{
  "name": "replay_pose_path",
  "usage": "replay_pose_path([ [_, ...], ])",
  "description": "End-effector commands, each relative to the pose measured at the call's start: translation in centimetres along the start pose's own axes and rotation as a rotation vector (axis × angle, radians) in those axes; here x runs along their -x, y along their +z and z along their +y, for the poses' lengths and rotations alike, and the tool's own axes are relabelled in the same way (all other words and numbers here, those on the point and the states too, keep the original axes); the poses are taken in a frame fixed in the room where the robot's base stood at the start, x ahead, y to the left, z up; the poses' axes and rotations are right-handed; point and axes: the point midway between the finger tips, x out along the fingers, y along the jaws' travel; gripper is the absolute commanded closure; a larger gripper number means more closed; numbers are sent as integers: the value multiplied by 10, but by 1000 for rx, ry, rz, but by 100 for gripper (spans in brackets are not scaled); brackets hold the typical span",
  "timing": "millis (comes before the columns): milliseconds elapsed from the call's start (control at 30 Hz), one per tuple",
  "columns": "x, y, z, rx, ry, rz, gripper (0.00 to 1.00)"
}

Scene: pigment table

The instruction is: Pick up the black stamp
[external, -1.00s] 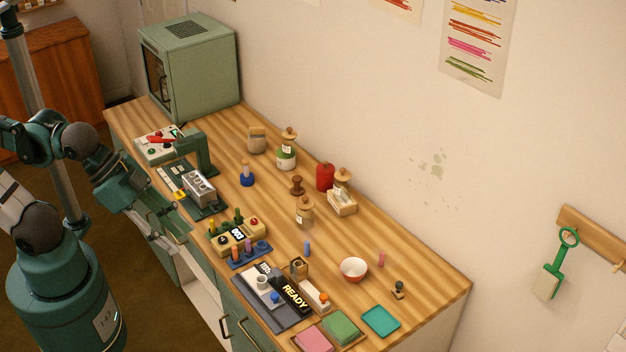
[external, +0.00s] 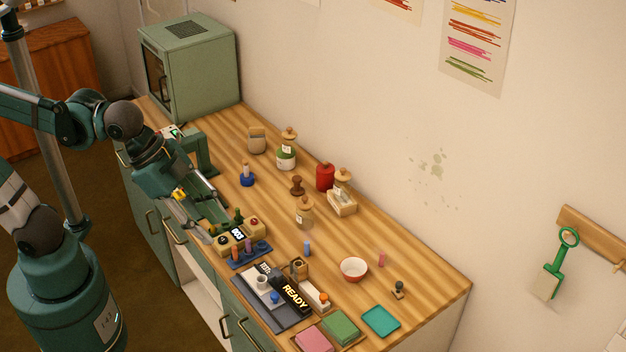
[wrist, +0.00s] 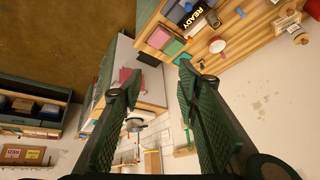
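A small stamp-like piece with a dark knob and a pale base (external: 398,289) stands on the right part of the table, right of the bowl. It may be the black stamp; it is too small to be sure. A brown turned piece (external: 297,185) of similar shape stands farther back, near the red jar. My gripper (external: 207,230) is over the front left of the table, by the yellow device and far from the dark-knobbed piece. In the wrist view my gripper (wrist: 158,70) has its two green fingers wide apart with nothing between them. I cannot make out the stamp there.
A white and red bowl (external: 354,268), a teal tray (external: 381,321), a green pad (external: 341,327) and a black READY sign (external: 294,293) occupy the right part. Several jars, including a red jar (external: 325,177), stand along the back.

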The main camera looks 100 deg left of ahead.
Motion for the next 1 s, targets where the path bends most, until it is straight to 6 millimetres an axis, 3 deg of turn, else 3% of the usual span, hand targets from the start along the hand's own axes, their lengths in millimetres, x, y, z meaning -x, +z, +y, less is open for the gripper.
replay_pose_path([
  [567, -46, -80, -41, -177, 28, -89, 68],
  [1000, -98, -132, -77, -312, 65, -150, 68],
])
